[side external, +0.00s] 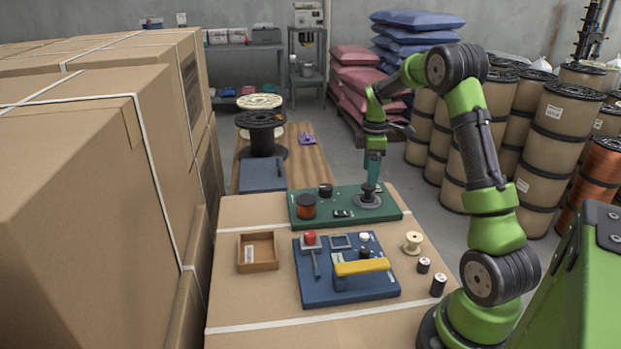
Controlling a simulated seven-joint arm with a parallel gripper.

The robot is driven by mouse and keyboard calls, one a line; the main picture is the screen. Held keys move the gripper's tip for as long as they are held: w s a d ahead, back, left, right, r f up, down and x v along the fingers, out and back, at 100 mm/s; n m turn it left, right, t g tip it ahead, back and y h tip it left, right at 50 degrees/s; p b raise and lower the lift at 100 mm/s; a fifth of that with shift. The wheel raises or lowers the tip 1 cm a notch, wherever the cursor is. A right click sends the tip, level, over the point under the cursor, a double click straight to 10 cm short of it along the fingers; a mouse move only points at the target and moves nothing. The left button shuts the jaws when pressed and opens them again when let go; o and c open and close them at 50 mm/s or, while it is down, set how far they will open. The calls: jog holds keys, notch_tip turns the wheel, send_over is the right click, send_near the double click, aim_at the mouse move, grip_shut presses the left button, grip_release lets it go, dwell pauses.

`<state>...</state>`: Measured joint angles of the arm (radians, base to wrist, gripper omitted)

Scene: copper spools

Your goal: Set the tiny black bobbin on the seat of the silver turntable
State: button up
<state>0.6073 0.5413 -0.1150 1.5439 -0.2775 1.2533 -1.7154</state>
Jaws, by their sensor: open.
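The silver turntable (367,202) is a round grey disc at the right part of the green board (343,214). A small dark piece (368,190), which looks like the tiny black bobbin, stands upright at the turntable's middle. My gripper (372,180) points straight down right above this piece, with its teal fingers open. The fingertips are at or just over its top; I cannot tell whether they touch it. Whether the piece is fully down on the seat is too small to tell.
A copper spool (306,207) and a black spool (325,190) stand on the green board's left part. In front lies a blue board (317,285) with a yellow handle (361,267). A wooden tray (257,252) is at left; a cream spool (412,243) is at right.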

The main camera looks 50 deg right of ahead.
notch_tip(320, 180, up, 5)
jog(key=s+a+r+m+t, duration=0.15)
jog(key=a+r, duration=0.25)
jog(key=a, duration=0.5)
jog(key=a+r+m+t, duration=0.25)
jog(key=a+r, duration=0.25)
jog(key=a, duration=0.3)
jog(key=s+a+m+t+y, duration=0.1)
jog(key=s+a+m, duration=0.2)
jog(key=s+a, duration=0.2)
jog(key=s+a+m+t+y, duration=0.1)
jog(key=s+a+m, duration=0.3)
jog(key=a, duration=0.7)
jog(key=shift+s+f+t, duration=0.3)
jog(key=shift+s+t, duration=0.3)
jog(key=shift+s, duration=0.35)
